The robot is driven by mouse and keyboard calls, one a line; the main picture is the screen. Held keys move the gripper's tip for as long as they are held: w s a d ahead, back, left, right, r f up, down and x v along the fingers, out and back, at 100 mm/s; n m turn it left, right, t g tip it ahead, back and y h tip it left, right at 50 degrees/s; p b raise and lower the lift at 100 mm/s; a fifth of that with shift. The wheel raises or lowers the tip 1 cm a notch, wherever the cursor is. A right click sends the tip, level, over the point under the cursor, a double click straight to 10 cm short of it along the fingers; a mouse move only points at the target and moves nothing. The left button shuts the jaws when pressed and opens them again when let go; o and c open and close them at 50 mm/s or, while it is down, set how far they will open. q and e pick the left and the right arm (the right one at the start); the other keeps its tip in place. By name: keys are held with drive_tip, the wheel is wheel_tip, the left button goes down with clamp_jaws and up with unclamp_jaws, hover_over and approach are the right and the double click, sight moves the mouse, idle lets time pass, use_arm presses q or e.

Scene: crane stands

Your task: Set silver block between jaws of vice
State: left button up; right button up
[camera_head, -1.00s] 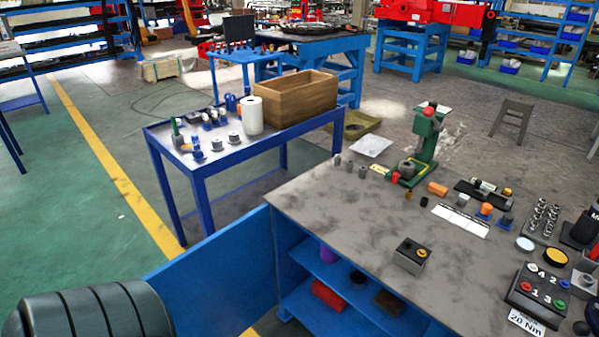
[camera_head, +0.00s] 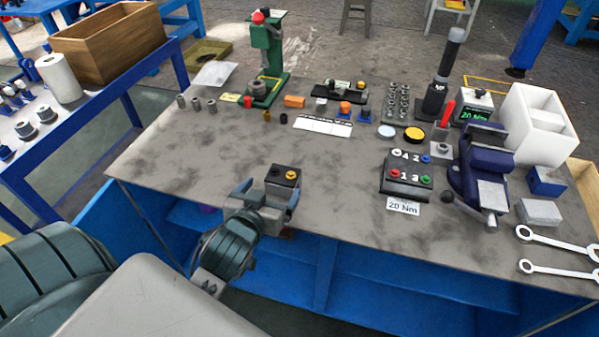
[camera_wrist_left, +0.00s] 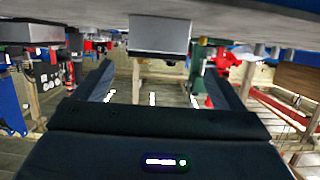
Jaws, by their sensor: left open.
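The silver block (camera_head: 539,212) lies at the right of the workbench, in front of a small blue block. The blue-purple vice (camera_head: 487,190) stands just left of it; I cannot make out anything between its jaws. My left gripper (camera_head: 268,193) is open and empty at the bench's front edge, far left of both. Its fingers point at a small grey box with a yellow button (camera_head: 284,176). In the left wrist view, which looks upside down, the open gripper (camera_wrist_left: 163,75) faces that box (camera_wrist_left: 160,37). My right gripper is not in view.
A button panel (camera_head: 407,176) stands left of the vice. Two wrenches (camera_head: 555,244) lie in front of the silver block. The bench's middle left (camera_head: 200,150) is clear.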

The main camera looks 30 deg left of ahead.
sight(283, 175)
use_arm(q)
drive_tip(key=x, duration=0.2)
drive_tip(key=shift+w+a, duration=0.1)
drive_tip(key=shift+w, duration=0.25)
drive_tip(key=x, duration=0.6)
drive_tip(key=shift+w+f, duration=0.15)
drive_tip(key=shift+w, duration=0.25)
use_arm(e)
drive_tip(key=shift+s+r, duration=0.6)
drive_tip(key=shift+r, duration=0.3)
use_arm(q)
drive_tip(key=shift+s, duration=0.1)
drive_tip(key=shift+c, duration=0.4)
drive_tip(key=c, duration=1.4)
drive_tip(key=shift+c, duration=0.6)
